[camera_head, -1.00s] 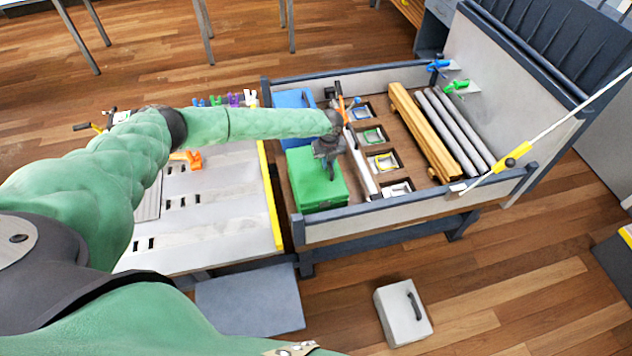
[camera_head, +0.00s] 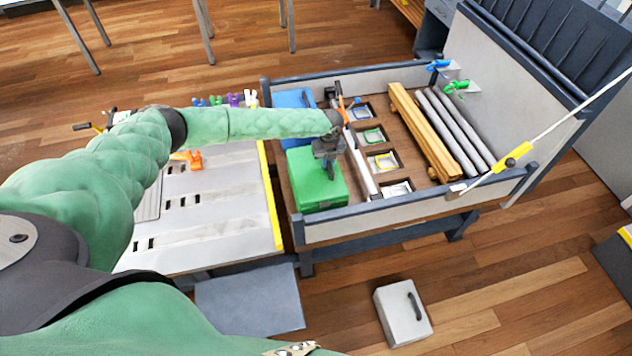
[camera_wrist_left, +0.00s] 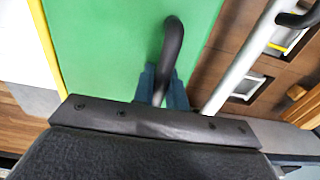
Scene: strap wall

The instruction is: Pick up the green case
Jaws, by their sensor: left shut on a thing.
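The green case (camera_head: 313,188) stands in the left front part of the walled bed, next to the blue case. My left gripper (camera_head: 328,172) is over the top of the green case, at its handle. In the left wrist view the green case (camera_wrist_left: 110,50) fills the upper middle, and its dark curved handle (camera_wrist_left: 172,50) runs down to my left gripper (camera_wrist_left: 162,88). The jaws are shut on the handle; the fingertips are partly hidden behind the handle and the gripper body. I cannot tell any gap beneath the case. My right gripper is not in view.
A blue case (camera_head: 291,99) stands behind the green one. A white bar (camera_head: 361,165), yellow beams (camera_head: 423,130) and grey pipes (camera_head: 456,130) lie to the right. The bed's front wall (camera_head: 400,215) is close. A white case (camera_head: 403,312) stands on the floor.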

